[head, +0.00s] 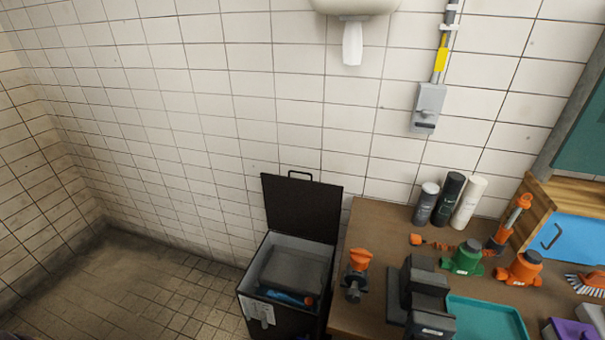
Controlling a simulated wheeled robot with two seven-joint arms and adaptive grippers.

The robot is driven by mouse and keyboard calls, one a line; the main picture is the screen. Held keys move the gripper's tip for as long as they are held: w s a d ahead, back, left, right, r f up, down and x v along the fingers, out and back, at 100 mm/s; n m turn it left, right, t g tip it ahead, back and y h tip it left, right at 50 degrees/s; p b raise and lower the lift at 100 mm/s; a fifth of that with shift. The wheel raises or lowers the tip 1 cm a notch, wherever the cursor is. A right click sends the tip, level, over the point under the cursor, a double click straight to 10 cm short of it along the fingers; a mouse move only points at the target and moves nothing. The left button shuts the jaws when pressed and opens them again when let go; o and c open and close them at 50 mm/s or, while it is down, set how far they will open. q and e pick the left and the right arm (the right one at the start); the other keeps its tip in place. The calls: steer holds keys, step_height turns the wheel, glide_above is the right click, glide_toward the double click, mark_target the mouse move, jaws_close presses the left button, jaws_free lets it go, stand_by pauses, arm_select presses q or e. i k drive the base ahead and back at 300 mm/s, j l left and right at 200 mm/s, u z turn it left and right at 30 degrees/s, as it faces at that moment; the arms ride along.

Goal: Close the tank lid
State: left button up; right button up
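The tank is a black box (262,320) on the floor, left of the workbench. Its dark lid (301,206) stands open and upright at the back, near the wall, with a small handle (300,174) on its top edge. Inside the tank are a grey block (292,270) and a blue item (290,297) near the front. Neither of my grippers shows in the head view.
A brown workbench (370,235) stands close to the tank's right side. It holds an orange-topped valve (358,262), a dark vise-like block (420,285), a teal tray (488,318) and several bottles. The tiled floor (150,290) left of the tank is clear.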

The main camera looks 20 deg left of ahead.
mark_target(311, 209)
steer(key=j+z, duration=0.2)
steer(key=j, duration=0.3)
steer(key=k+j+z, duration=0.15)
steer(key=j, duration=0.35)
steer(key=j+z, duration=0.2)
steer(key=j, duration=0.35)
steer(key=k+j+z, duration=0.2)
steer(key=j, duration=0.3)
steer(key=j+z, duration=0.25)
steer(key=j, duration=0.4)
steer(key=j+z, duration=0.3)
steer(key=j, duration=0.4)
steer(key=i+j+z, duration=0.2)
steer(key=j, duration=0.35)
steer(key=j+z, duration=0.2)
steer(key=j, duration=0.3)
